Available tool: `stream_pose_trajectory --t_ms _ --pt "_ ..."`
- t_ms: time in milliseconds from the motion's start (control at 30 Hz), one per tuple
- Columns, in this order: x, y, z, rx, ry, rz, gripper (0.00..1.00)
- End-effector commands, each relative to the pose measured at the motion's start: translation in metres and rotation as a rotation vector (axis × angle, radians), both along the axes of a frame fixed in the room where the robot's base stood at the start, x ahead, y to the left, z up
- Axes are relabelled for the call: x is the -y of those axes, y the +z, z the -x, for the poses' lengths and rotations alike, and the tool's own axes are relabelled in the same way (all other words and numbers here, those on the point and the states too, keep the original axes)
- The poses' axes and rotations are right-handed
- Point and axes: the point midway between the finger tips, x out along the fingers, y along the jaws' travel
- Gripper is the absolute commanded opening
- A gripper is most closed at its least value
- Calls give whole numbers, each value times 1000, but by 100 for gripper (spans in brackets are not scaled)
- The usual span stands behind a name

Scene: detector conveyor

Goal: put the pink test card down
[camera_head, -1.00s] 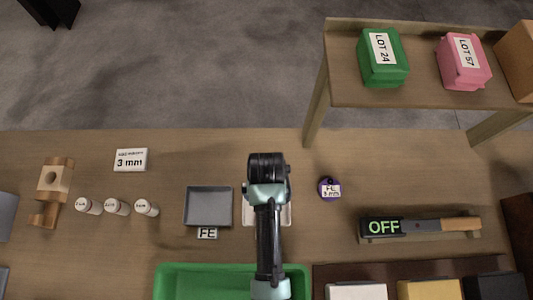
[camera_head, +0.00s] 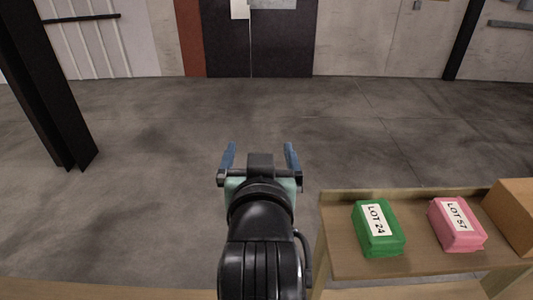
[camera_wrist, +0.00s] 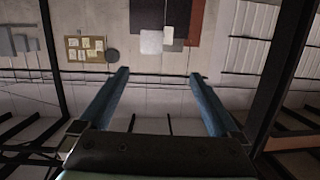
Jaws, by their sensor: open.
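My gripper (camera_head: 260,160) is raised and points away from me over the grey floor in the head view. Its two blue fingers are wide apart with nothing between them. The wrist view also shows the open, empty fingers (camera_wrist: 160,85), facing the far wall. No pink test card shows in the current views. A pink block labelled LOT 57 (camera_head: 468,236) sits on the raised wooden shelf at the right.
A green block labelled LOT 24 (camera_head: 366,239) and a cardboard box (camera_head: 513,212) share the wooden shelf (camera_head: 340,262), right of my arm. A dark post (camera_head: 45,90) stands at the left. Most of the worktable is out of view.

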Motion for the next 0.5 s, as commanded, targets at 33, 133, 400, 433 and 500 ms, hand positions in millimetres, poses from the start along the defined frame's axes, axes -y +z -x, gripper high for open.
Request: stream_pose_trajectory --t_ms 33,133,400,433,500 --pt "3 57 3 162 -9 2 98" --pt "7 152 26 452 -20 8 98" --pt "9 295 116 962 -35 31 98" --pt "9 301 122 987 -35 32 98" --pt "10 309 131 1024 -37 34 98"
